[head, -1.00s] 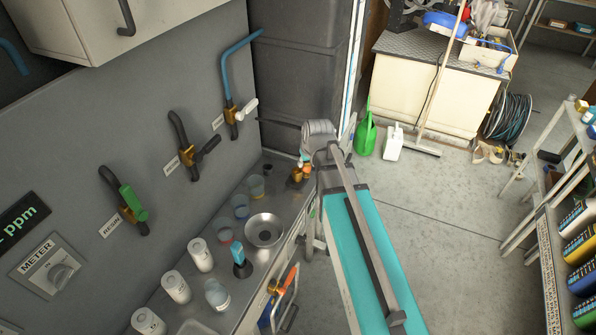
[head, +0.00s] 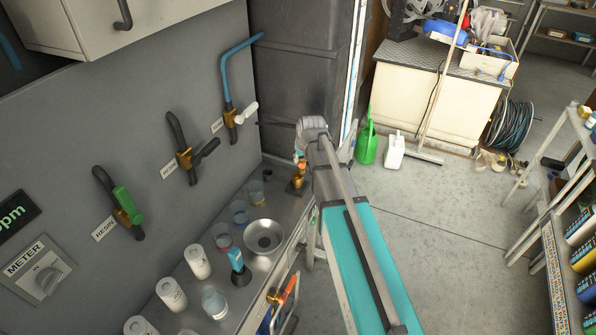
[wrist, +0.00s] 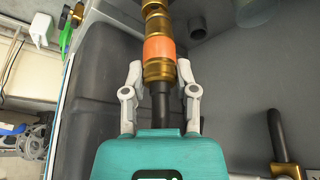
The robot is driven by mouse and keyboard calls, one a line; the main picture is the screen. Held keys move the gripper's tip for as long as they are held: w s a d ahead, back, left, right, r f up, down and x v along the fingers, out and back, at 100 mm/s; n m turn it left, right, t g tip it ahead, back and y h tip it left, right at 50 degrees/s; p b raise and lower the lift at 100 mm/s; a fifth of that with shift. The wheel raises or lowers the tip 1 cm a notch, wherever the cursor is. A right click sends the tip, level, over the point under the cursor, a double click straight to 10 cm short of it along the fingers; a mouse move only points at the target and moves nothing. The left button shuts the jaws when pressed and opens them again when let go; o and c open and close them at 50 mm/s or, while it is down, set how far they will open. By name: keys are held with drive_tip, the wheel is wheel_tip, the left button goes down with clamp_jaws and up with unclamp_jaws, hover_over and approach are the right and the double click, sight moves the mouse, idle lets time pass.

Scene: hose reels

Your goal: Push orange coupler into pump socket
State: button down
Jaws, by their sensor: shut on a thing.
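The orange coupler is a brass fitting with an orange sleeve (wrist: 159,48) on a black hose end. My gripper (wrist: 160,72) is shut on it, with one grey finger on each side of its lower brass part. In the head view the coupler (head: 300,167) shows as a small orange patch, partly hidden by my wrist. A brass fitting, apparently the pump socket (head: 296,185), stands on the bench's far end just below it. In the wrist view brass parts (wrist: 153,9) continue in line beyond the sleeve. I cannot tell whether coupler and socket are fully joined.
A steel funnel (head: 264,236), several cups and white bottles (head: 197,262) stand on the bench, left of my arm. Pipes with valves (head: 187,158) stick out from the grey wall panel. A dark bin (head: 295,80) stands behind. Open floor lies to the right.

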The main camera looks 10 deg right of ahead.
drive_tip(key=w+f+b, duration=0.5)
drive_tip(key=shift+w+f, duration=0.25)
drive_tip(key=shift+f, duration=0.1)
drive_tip(key=shift+a, duration=0.1)
drive_tip(key=shift+b+x, duration=0.8)
drive_tip(key=shift+x, duration=0.05)
drive_tip(key=shift+f+b, duration=1.2)
drive_tip(key=shift+b, duration=0.05)
drive_tip(key=shift+f, duration=0.15)
drive_tip(key=shift+c, duration=2)
unclamp_jaws()
